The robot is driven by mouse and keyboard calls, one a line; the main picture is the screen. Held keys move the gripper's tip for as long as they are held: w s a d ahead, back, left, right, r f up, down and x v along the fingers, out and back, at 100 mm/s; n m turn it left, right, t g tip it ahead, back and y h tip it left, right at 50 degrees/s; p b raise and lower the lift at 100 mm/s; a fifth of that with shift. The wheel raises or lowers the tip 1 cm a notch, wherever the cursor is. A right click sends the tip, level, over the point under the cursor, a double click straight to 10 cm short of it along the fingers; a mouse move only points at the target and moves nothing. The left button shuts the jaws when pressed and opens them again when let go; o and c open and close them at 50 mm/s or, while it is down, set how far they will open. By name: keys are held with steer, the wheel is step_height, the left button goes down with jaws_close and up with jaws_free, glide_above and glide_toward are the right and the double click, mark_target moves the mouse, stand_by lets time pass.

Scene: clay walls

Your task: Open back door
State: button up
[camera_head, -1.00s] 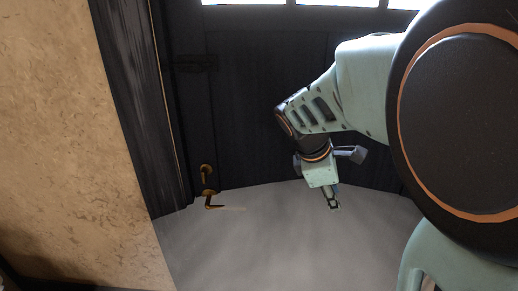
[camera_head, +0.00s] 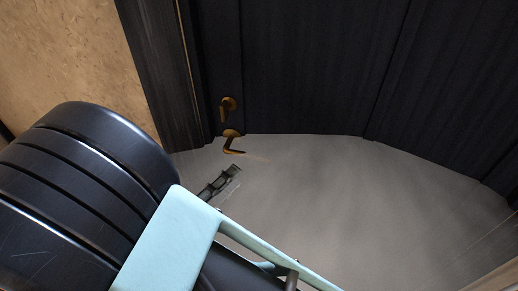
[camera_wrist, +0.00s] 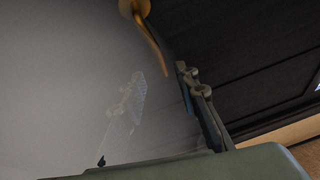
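The dark back door (camera_head: 310,65) fills the upper part of the head view. It has an upper brass fitting (camera_head: 228,104) and, below it, a brass lever handle (camera_head: 232,142) near its left edge. The lever also shows at the top of the wrist view (camera_wrist: 146,32). My gripper (camera_head: 222,183) is below the lever in the head view, apart from it in the picture. In the wrist view its dark finger (camera_wrist: 204,106) lies just right of and below the lever tip. A faint pale finger-like shape shows to the left. The gap between fingers is unclear.
A smooth grey surface (camera_head: 330,205) spreads below the dark panels and behind my gripper. The dark door frame (camera_head: 165,75) and clay wall (camera_head: 65,50) are at the left. My arm covers the lower left of the head view.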

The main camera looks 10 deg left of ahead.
mark_target(257, 155)
steer(key=b+x, duration=0.1)
steer(key=x, duration=0.8)
steer(key=shift+w+d, duration=0.2)
steer(key=shift+w, duration=0.05)
jaws_close()
